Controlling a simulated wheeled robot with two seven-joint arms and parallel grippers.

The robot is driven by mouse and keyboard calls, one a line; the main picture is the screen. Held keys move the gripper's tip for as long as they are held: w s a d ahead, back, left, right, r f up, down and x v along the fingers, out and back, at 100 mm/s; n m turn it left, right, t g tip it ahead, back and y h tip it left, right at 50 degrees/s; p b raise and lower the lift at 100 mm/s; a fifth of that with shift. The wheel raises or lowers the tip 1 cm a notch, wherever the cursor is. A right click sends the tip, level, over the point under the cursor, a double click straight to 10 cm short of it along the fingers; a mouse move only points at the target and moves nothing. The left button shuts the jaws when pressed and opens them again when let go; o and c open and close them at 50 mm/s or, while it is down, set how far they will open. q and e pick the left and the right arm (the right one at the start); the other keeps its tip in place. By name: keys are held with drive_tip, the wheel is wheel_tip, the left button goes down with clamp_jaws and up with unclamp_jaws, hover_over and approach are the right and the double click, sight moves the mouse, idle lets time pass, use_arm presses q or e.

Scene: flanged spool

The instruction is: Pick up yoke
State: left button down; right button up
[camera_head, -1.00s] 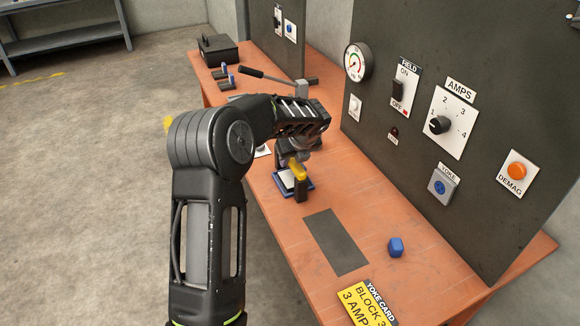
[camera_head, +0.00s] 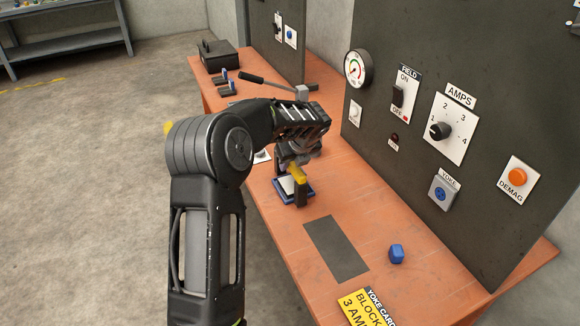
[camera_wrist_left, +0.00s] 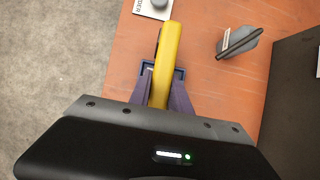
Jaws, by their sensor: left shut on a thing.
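The yoke has a yellow handle (camera_head: 297,173) and a dark leg (camera_head: 301,194). It is at a blue-rimmed tray (camera_head: 281,198) on the orange bench; I cannot tell whether it touches the tray. My left gripper (camera_head: 291,160) reaches down over it, partly hidden by my own arm. In the left wrist view the yellow handle (camera_wrist_left: 170,48) runs between the fingers of my left gripper (camera_wrist_left: 163,92), which is shut on it. The yoke's lower part is mostly hidden there. My right gripper is not in view.
A dark mat (camera_head: 336,249) lies on the bench in front of the tray, with a blue block (camera_head: 396,254) and a yellow yoke card (camera_head: 368,309) nearby. A dark upright panel (camera_head: 450,70) with switches and a gauge borders the bench on the right.

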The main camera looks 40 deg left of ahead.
use_arm(q)
wheel_tip(320, 180, up, 10)
drive_tip(key=shift+f, duration=0.2)
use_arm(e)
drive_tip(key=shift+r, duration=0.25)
use_arm(q)
drive_tip(key=shift+w+d, duration=0.15)
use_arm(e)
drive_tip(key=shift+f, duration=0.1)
